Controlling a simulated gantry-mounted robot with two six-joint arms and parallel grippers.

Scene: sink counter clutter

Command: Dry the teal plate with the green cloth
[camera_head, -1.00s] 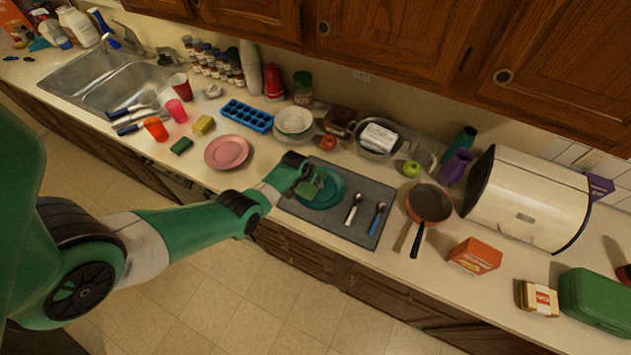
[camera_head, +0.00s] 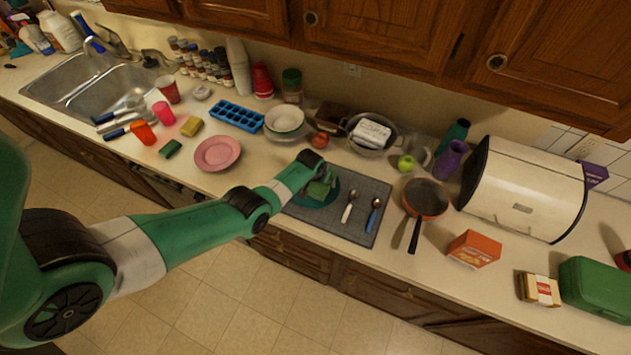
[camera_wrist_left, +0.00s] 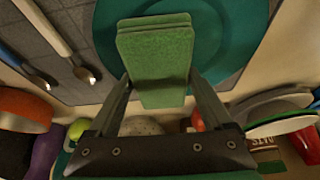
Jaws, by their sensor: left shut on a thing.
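The teal plate (camera_head: 330,194) lies on a dark grey mat (camera_head: 360,222) on the counter. It also shows in the left wrist view (camera_wrist_left: 215,45), behind the cloth. The green cloth (camera_head: 319,190) is a folded pad over the plate; in the left wrist view the cloth (camera_wrist_left: 157,60) sits between the fingers. My left gripper (camera_wrist_left: 157,85) is shut on the cloth. In the head view my left gripper (camera_head: 313,182) reaches over the plate from the left. I cannot tell whether the cloth touches the plate. My right gripper is not in view.
Two spoons, one white-handled (camera_head: 348,208) and one blue-handled (camera_head: 374,214), lie on the mat right of the plate. A frying pan (camera_head: 426,198) stands further right. A pink plate (camera_head: 217,153) lies left. Behind are a bowl (camera_head: 284,120) and a colander (camera_head: 372,136).

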